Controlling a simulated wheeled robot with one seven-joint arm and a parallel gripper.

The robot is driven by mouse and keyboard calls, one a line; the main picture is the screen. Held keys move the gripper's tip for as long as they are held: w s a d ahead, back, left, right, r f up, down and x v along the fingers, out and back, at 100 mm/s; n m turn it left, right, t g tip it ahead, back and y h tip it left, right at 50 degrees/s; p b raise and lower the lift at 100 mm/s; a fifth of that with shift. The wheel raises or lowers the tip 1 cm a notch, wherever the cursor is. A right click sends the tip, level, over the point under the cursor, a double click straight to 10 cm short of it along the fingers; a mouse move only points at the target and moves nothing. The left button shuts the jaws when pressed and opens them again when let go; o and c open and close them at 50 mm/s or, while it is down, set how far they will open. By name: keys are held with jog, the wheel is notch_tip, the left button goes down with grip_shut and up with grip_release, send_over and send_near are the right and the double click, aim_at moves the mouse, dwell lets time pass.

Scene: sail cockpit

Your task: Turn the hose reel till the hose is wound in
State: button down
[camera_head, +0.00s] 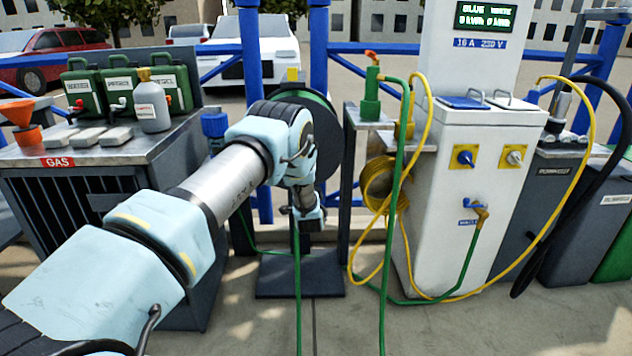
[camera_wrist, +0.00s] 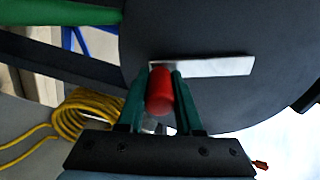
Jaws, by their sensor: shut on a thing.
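The hose reel (camera_head: 327,134) is a dark round disc on a stand, mostly behind my arm in the head view. In the wrist view its dark face (camera_wrist: 225,100) fills much of the picture, with a pale crank bar (camera_wrist: 215,67) across it. A red crank knob (camera_wrist: 160,92) sits at the bar's left end. My gripper (camera_wrist: 160,85) has its two green fingers shut on either side of the red knob. The gripper is hidden by the arm in the head view. The green hose (camera_head: 298,285) hangs down from the reel to the ground.
A white service pillar (camera_head: 480,170) with taps and a display stands to the right. A coiled yellow cable (camera_head: 378,185) hangs beside it. A metal bench (camera_head: 90,150) with green cans and an orange funnel stands left. The dark base plate (camera_head: 300,275) lies on paving.

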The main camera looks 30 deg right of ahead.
jog(key=shift+w+a+f+m+b, duration=0.15)
jog(key=shift+w+a+m+b, duration=0.2)
jog(key=shift+a+m, duration=0.4)
jog(key=shift+w+a+f+m+b, duration=0.2)
jog(key=shift+w+a+m+b, duration=0.15)
jog(key=shift+a+m, duration=0.45)
jog(key=shift+w+a+f+m+b, duration=0.15)
jog(key=shift+w+a+m+b, duration=0.2)
jog(key=shift+a+m, duration=0.4)
jog(key=shift+d, duration=0.1)
jog(key=c, duration=0.6)
grip_release()
jog(key=shift+o, duration=0.2)
jog(key=shift+s, duration=0.1)
jog(key=v, duration=1)
jog(key=shift+s+p, duration=0.3)
jog(key=shift+r, duration=0.1)
